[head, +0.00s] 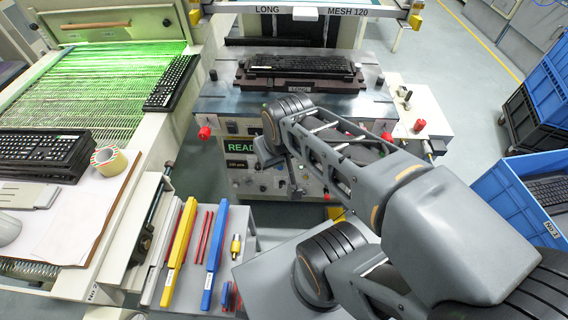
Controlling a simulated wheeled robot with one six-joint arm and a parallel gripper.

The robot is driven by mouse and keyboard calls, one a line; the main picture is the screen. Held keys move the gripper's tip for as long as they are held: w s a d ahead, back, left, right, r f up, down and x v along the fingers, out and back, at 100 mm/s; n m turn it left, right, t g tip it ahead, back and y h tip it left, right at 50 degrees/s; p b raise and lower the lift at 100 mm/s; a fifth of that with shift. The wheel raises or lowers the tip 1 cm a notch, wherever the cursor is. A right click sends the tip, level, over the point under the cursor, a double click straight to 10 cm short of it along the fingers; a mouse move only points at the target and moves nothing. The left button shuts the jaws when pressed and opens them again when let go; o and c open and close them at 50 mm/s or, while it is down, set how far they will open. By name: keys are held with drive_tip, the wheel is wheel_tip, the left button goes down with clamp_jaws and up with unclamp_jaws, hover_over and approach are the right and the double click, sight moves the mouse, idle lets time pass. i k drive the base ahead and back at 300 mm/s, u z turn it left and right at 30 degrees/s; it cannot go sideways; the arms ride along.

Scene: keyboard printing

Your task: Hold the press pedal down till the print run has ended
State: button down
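I cannot make out the press pedal; my arm covers part of the press's lower front. My arm reaches from the lower right toward the press front, and its far part bends down before the panel. My gripper's fingers are not visible, so I cannot tell whether they touch anything.
Red knobs (205,132) stick out at the press front. On the left are a green-lit conveyor (95,75), stacked keyboards (42,150) and a tape roll (108,160). A tool shelf with yellow (181,245) and blue (215,250) bars is below. Blue crates (515,185) stand right.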

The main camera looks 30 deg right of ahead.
sight(333, 212)
drive_tip(key=z, duration=0.6)
drive_tip(key=k, duration=0.45)
drive_tip(key=z, duration=0.95)
drive_tip(key=k, duration=0.5)
drive_tip(key=z, duration=0.75)
drive_tip(key=i, duration=1.05)
drive_tip(key=u, duration=1.4)
